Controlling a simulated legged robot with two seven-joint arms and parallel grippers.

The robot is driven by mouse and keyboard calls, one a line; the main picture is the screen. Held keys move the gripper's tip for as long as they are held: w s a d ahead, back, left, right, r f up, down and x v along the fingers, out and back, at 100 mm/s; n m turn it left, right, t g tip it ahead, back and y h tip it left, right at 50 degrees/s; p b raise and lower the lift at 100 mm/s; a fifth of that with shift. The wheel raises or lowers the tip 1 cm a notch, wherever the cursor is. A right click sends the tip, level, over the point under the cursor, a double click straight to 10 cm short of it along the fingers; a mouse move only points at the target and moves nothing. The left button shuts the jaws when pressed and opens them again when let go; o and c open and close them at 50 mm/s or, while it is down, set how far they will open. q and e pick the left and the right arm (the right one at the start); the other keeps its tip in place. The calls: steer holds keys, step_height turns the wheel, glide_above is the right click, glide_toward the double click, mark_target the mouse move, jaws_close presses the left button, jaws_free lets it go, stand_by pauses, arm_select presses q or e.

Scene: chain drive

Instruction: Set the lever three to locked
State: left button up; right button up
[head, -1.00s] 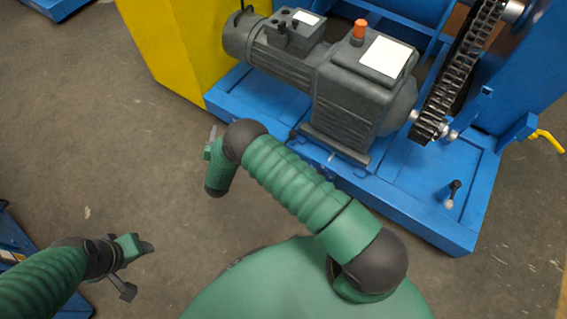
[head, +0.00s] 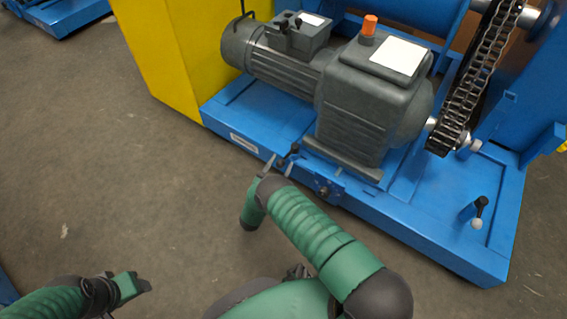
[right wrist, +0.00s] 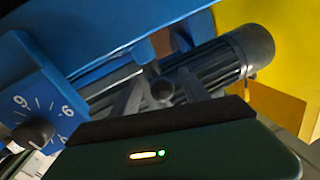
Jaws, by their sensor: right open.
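A small dark lever (head: 287,156) sits at the front edge of the blue machine base, below the grey motor. Another lever (head: 479,209), with a black handle and pale ball, stands on the base at the right. I cannot read which lever is number three. My left gripper (head: 133,287) is low at the left, away from the machine.
The blue base (head: 420,230) carries the grey motor (head: 365,100) and a chain (head: 470,90). A numbered dial with a black knob (right wrist: 32,133) is close to my right gripper. A yellow panel (head: 165,55) stands behind at left.

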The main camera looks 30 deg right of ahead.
steer(key=shift+b+x, duration=0.4)
steer(key=shift+x, duration=1.2)
steer(key=shift+c, duration=0.2)
steer(key=shift+a, duration=0.1)
jaws_close()
